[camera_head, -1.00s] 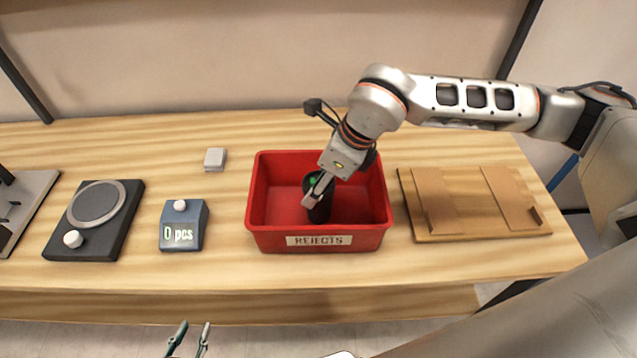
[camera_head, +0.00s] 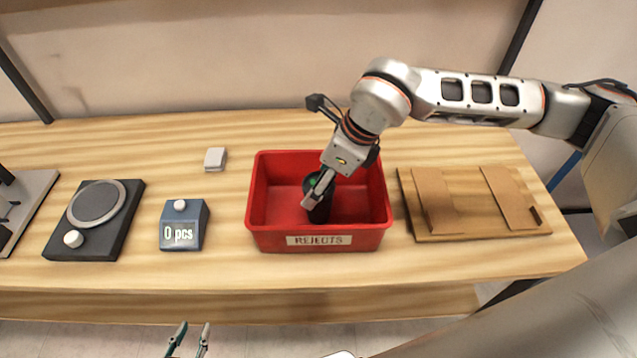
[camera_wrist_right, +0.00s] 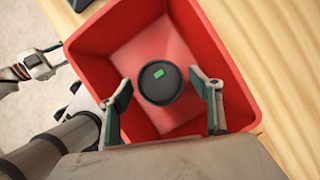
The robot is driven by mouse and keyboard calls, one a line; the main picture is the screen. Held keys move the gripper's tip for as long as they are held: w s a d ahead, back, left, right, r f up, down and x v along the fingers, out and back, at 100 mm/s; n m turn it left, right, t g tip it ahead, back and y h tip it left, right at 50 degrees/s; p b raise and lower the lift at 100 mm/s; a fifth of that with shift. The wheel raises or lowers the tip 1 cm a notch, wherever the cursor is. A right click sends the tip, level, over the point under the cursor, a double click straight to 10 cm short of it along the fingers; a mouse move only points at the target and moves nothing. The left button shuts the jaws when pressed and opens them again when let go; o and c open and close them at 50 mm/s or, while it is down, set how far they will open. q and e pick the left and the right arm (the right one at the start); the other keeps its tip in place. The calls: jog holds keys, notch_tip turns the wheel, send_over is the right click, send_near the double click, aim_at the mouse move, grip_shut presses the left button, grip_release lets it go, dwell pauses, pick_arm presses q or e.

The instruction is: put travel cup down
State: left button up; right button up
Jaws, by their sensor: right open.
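The black travel cup (camera_head: 320,211) stands in the red REJECTS bin (camera_head: 270,236), on its floor as far as I can tell. In the right wrist view the cup (camera_wrist_right: 160,82) shows from above as a dark round top with a green mark. My right gripper (camera_head: 314,196) reaches down into the bin at the cup. In the right wrist view my right gripper (camera_wrist_right: 165,95) is open, one finger on each side of the cup, with gaps between. My left gripper (camera_head: 188,342) is at the bottom edge of the head view, its two fingertips apart, empty.
Left of the bin stand a counter box reading 0 pcs (camera_head: 183,226), a dark scale-like device with a round plate (camera_head: 95,205) and a small white block (camera_head: 215,159). A wooden board with cardboard pieces (camera_head: 472,205) lies right of the bin.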

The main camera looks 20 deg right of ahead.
jog(key=v, duration=1)
jog(key=shift+s+r, duration=0.15)
jog(key=shift+r, duration=0.25)
